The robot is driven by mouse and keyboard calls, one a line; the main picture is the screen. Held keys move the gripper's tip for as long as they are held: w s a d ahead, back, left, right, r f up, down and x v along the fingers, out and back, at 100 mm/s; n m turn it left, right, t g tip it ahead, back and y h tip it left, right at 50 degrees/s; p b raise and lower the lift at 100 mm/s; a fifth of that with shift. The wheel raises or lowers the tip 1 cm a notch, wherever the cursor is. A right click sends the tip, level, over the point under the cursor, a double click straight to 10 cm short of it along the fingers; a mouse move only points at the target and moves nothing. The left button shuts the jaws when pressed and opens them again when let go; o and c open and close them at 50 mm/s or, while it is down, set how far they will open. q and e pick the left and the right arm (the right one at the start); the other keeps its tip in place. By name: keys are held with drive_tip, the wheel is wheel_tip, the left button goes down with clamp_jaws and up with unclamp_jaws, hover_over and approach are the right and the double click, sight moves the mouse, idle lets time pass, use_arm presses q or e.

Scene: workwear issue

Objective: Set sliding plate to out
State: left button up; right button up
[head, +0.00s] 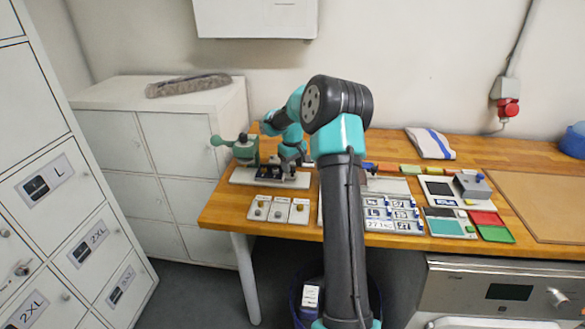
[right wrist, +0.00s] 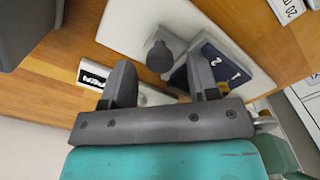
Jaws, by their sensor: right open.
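A small press-like device with a green body (head: 245,150) and a side lever with a round knob stands on a pale base plate (head: 243,178) at the table's left end. A dark block (head: 270,168) sits on that base; I cannot tell for certain which part is the sliding plate. My right gripper (head: 290,163) is just above the base's right part, its fingers partly hidden. In the right wrist view the gripper (right wrist: 160,75) is open, with nothing held. A grey knob (right wrist: 160,56) shows beyond the fingertips, and a dark blue marked block (right wrist: 222,62) is beside the right finger. My left gripper is out of view.
Three small white cards with knobs (head: 278,209) lie in front of the device. Labelled tiles (head: 402,213), red and green trays (head: 488,218) and a folded cloth (head: 430,143) are to the right. White lockers (head: 135,140) stand left of the table.

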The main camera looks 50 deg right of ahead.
drive_tip(key=shift+f, duration=0.6)
clamp_jaws()
